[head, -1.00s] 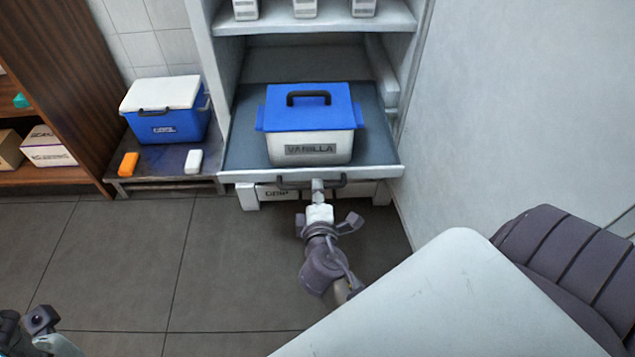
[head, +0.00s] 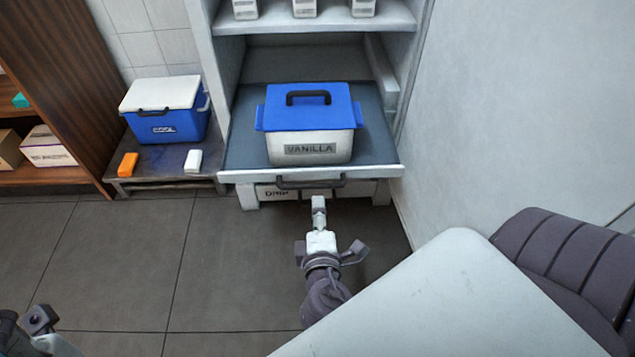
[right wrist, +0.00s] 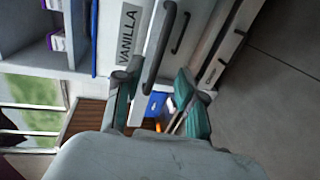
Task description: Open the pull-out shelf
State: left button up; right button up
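The pull-out shelf (head: 240,150) stands out from the white cabinet in the head view, with a box labelled VANILLA (head: 309,128) under a blue lid on it. Its dark bar handle (head: 311,182) is on the front edge. My right gripper (head: 318,200) is just in front of the handle, apart from it and empty. In the right wrist view my right gripper (right wrist: 158,100) has its two fingers spread, with the handle (right wrist: 160,50) ahead of them. Part of my left gripper (head: 40,322) shows at the lower left; its fingers are not clear.
A low table (head: 145,186) left of the cabinet holds a blue and white cooler (head: 166,115), an orange item (head: 128,164) and a white item (head: 193,160). A wall (head: 510,110) stands close on the right. Floor (head: 120,260) is clear in front and to the left.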

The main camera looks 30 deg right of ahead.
jog(key=v, duration=0.5)
dwell(0.4)
